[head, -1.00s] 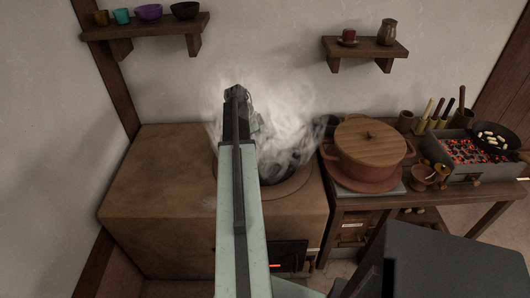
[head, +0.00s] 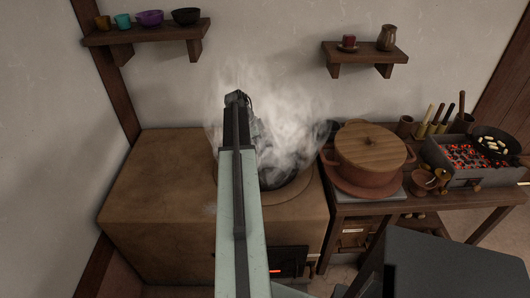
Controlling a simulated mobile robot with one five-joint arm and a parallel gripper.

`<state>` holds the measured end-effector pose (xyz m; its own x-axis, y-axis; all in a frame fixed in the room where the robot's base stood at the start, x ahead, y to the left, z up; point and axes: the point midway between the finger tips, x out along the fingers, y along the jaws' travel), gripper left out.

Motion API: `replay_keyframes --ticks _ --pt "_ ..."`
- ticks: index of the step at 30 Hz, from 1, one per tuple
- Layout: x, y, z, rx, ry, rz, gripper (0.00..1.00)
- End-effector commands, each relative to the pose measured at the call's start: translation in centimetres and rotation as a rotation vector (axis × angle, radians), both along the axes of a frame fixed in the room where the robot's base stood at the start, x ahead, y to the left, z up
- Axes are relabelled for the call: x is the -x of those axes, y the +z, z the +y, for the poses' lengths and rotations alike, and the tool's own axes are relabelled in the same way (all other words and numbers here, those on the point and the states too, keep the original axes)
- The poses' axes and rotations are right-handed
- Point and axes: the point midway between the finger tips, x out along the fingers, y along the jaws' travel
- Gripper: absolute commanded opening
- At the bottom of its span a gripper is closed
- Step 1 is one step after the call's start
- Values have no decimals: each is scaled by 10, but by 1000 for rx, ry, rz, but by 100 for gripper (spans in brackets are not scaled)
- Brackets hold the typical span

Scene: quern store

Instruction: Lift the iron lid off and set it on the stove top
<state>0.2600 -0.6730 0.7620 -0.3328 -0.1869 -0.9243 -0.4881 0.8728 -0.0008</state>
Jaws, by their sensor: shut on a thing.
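The stove (head: 150,195) is a brown block with a flat top, in the middle left of the head view. A dark round pot (head: 283,177) sits in a ring on its right part, with thick steam rising around it. My gripper (head: 237,98) is over the stove at the pot's left and back, seen from behind along my arm. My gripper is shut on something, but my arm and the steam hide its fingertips. I cannot make out the iron lid clearly. The stove top left of my arm is bare.
A clay pot with a wooden lid (head: 371,148) stands on the table to the right. Beyond it are a charcoal grill (head: 470,160) with a pan (head: 495,142), and several tools. Wall shelves hold cups and bowls (head: 187,16) above left and a jug (head: 387,38) above right.

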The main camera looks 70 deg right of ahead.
Motion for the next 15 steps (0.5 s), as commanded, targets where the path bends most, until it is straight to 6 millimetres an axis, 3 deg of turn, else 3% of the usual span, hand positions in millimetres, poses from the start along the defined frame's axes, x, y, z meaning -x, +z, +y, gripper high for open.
replay_keyframes --ticks 8,15 --pt "1 22 0 1 -1 2 0" --pt "1 65 0 1 -1 2 0"
